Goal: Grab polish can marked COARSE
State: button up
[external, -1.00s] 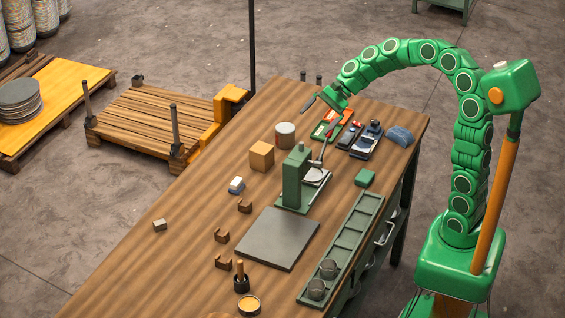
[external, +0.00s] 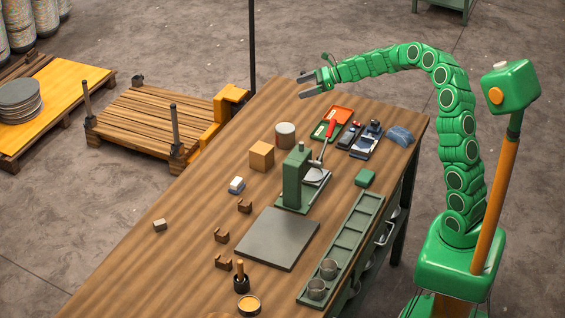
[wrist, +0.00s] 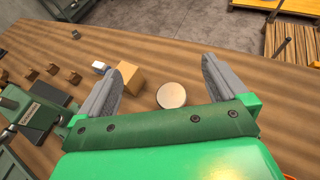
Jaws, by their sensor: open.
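A short round can (external: 285,135) with a pale lid and darker side stands upright on the wooden bench, behind the wooden cube. Its lid also shows in the wrist view (wrist: 171,95), between and just below my fingertips. No COARSE marking is readable on it. A second low round tin (external: 249,305) with a yellowish top sits at the near end of the bench; its marking is unreadable too. My gripper (external: 306,86) is open and empty, above the far end of the bench and apart from the can. In the wrist view my two grey fingers (wrist: 163,68) are spread wide.
A wooden cube (external: 261,156) stands close beside the can. A green press (external: 296,180) stands nearer the camera. Orange and green trays with tools (external: 334,122) lie to the can's right. The bench surface left of the can is clear.

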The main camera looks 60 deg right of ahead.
send_near(285, 134)
jog(key=w+d+f, duration=0.1)
jog(key=f, duration=0.1)
jog(key=w+d+f, duration=0.1)
jog(key=w+f, duration=0.1)
jog(key=shift+w+d, duration=0.15)
jog(key=shift+x, duration=3.85)
jog(key=shift+w+d+r, duration=0.1)
jog(key=shift+d, duration=0.05)
jog(key=shift+c, duration=0.2)
jog(key=c, duration=1)
